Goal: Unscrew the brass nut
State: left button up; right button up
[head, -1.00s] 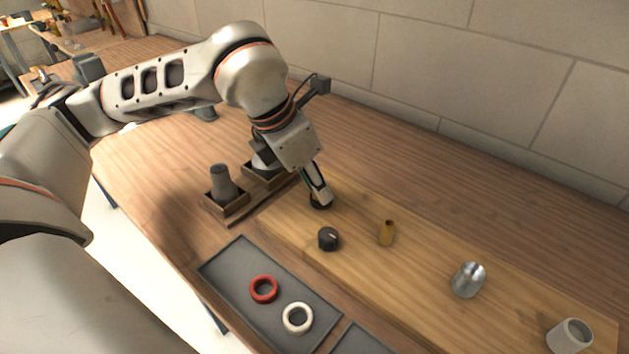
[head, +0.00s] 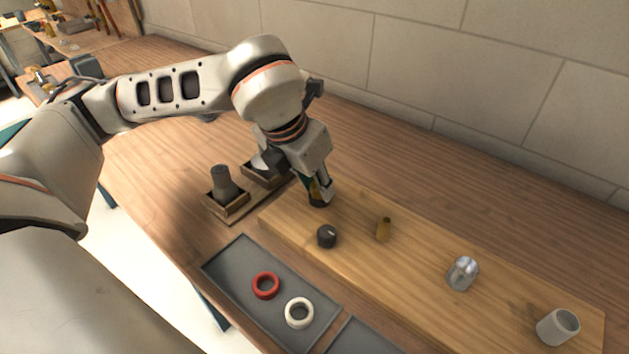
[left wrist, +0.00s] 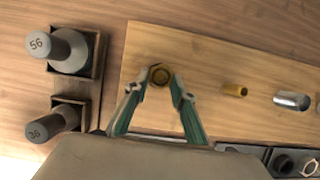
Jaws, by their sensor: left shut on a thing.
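The brass nut (left wrist: 160,75) shows in the left wrist view as a hexagonal ring with a dark centre, near the left end of the wooden board (left wrist: 205,60). My left gripper (left wrist: 158,84) has its two green-sided fingers on either side of the nut, shut on it. In the head view, my left gripper (head: 319,194) points down at the board's far left end, and its fingers largely hide the nut. I cannot tell how far the nut is threaded. My right gripper is in neither view.
A dark tray (head: 232,262) holds a red ring (head: 265,285) and a white ring (head: 299,312). Numbered grey cylinders (left wrist: 70,48) stand in wooden boxes left.

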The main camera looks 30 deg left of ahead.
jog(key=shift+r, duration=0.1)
pick_arm(q)
jog(key=shift+n, duration=0.3)
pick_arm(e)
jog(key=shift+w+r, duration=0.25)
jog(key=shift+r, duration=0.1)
pick_arm(q)
jog(key=shift+d+r+n+y+p, duration=0.15)
jog(key=shift+n+y+p, duration=0.35)
jog(key=shift+n, duration=0.6)
jog(key=shift+d+n+y+p, duration=0.15)
jog(key=shift+n+y+p, duration=0.35)
jog(key=shift+n, duration=0.6)
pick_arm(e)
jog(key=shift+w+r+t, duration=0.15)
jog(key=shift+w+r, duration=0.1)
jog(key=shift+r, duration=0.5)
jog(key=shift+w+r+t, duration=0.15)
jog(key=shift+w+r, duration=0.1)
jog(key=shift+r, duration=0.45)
